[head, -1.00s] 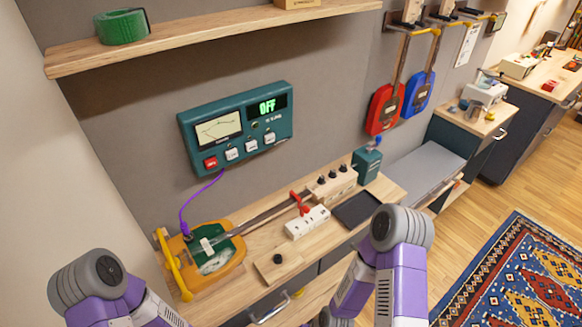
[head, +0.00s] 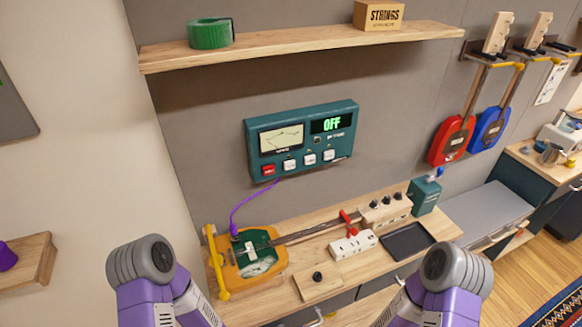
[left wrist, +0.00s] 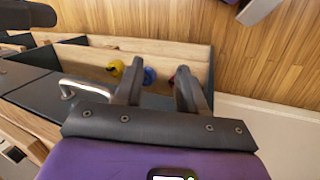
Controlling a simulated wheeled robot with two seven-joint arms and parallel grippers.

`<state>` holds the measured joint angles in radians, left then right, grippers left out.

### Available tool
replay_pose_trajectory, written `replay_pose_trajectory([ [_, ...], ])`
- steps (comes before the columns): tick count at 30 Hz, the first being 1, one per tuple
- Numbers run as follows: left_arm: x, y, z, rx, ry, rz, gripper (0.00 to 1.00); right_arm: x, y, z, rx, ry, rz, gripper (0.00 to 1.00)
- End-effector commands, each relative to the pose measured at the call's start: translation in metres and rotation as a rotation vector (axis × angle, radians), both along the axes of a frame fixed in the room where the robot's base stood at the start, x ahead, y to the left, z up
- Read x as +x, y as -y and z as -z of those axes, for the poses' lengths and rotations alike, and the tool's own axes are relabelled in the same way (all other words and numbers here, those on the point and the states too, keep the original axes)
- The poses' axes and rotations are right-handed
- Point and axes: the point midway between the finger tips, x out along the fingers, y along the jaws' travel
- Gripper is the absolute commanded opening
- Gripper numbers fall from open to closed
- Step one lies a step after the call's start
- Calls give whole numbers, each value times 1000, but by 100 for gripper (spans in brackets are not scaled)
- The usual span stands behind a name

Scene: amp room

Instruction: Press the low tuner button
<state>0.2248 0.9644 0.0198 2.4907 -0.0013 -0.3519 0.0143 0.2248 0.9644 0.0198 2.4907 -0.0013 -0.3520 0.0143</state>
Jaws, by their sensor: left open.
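In the head view only my purple arm links show, both below the tuner; the right gripper is out of view.
A yellow-and-green guitar (head: 245,258) lies on the wooden bench, joined to the tuner by a purple cable (head: 240,204). A power strip (head: 353,244), a knobbed block (head: 385,211) and a black tray (head: 406,242) lie to its right. A shelf (head: 300,45) juts out above the tuner.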

Motion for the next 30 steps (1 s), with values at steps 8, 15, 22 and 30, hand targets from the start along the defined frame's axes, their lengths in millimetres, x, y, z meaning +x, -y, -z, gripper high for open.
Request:
replay_pose_trajectory([
  [8, 0, 0, 0, 0, 0, 0, 0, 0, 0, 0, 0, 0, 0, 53],
  [15, 0, 0, 0, 0, 0, 0, 0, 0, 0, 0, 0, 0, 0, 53],
  [22, 0, 0, 0, 0, 0, 0, 0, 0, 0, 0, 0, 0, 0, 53],
  [30, 0, 0, 0, 0, 0, 0, 0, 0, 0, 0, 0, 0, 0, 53],
])
